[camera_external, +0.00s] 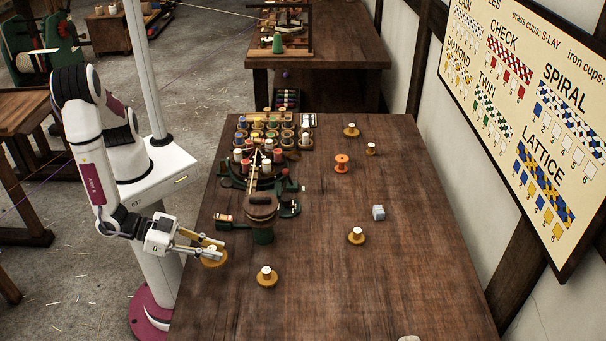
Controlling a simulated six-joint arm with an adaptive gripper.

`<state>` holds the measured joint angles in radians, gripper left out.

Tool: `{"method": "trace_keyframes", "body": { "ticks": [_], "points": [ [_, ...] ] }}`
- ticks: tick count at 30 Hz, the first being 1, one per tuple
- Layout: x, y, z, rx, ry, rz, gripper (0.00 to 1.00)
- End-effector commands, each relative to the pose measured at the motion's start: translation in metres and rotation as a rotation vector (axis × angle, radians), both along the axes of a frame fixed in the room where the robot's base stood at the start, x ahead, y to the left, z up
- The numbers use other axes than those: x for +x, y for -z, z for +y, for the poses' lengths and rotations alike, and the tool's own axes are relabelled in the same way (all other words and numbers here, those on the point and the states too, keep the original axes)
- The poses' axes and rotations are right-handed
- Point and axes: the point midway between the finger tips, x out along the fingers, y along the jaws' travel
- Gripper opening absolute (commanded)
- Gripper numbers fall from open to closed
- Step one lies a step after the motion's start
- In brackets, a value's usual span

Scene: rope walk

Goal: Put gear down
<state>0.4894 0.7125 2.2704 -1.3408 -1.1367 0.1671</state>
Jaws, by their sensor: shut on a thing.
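My gripper (216,248) is near the left edge of the wooden table (330,290). Its fingers are shut on a brass-yellow round piece with a pale top, which I take to be the gear (212,260). The fingers hide part of it. I cannot tell whether it touches the table or is held just above it. Similar brass pieces with pale tops stand on the table, one close by on the right (266,279) and one further right (356,237).
A green and wooden braiding device (262,208) stands just behind my gripper, with a rack of several spools (268,137) beyond. The table's front right is mostly clear.

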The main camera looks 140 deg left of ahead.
Motion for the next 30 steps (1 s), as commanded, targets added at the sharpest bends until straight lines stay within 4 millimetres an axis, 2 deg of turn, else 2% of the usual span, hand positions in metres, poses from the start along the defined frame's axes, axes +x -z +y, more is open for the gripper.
{"method": "trace_keyframes", "body": {
  "ticks": [6, 22, 30],
  "points": [
    [0.0, 0.015, 0.0, 0.001, 0.0, 0.0, 0.0],
    [0.0, 0.02, 0.0, 0.0, 0.0, 0.0, 0.0],
    [0.0, 0.042, 0.0, 0.001, 0.001, 0.001, 0.0]
  ]
}}
